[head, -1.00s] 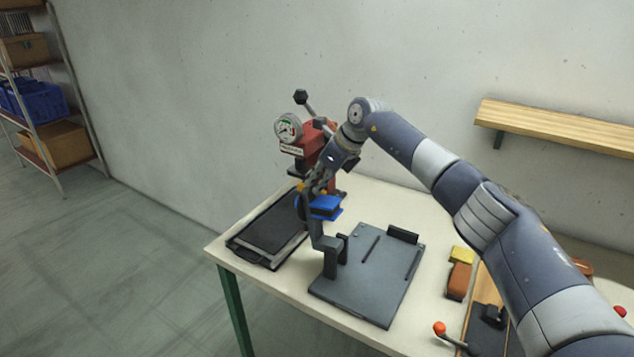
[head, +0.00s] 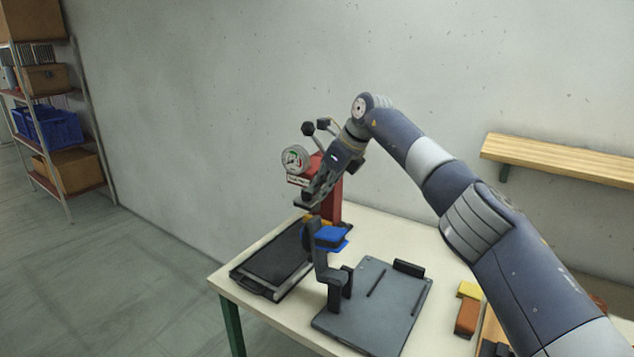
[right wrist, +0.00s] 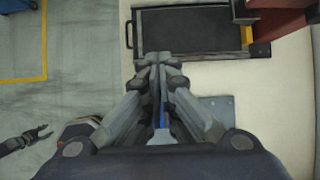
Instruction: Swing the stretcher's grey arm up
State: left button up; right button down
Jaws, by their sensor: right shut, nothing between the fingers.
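The stretcher stands on the table, with a dark grey base plate (head: 372,312) and a blue pad (head: 331,238). Its grey arm (head: 321,262) stands roughly upright beside the pad, rising from a bracket at the plate's left side. My right gripper (head: 310,203) is shut and empty, pointing down just above the top of the grey arm. Whether it touches the arm cannot be told. In the right wrist view my right gripper's fingertips (right wrist: 157,60) are together; the fingers hide most of the stretcher. A small dark gripper, seemingly my left one (right wrist: 38,134), shows at lower left there; its jaws are unclear.
A red press with a round gauge (head: 296,159) stands behind the gripper. A black tray (head: 285,257) lies left of the stretcher. An orange and yellow block (head: 468,314) lies to the right. A wooden wall shelf (head: 560,162) is at the right.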

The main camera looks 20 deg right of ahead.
pick_arm(q)
jog(key=shift+s+r, duration=0.1)
jog(key=shift+r, duration=0.2)
pick_arm(e)
notch_tip(320, 180, up, 2)
jog(key=shift+w+a+r, duration=0.15)
jog(key=shift+r, duration=0.1)
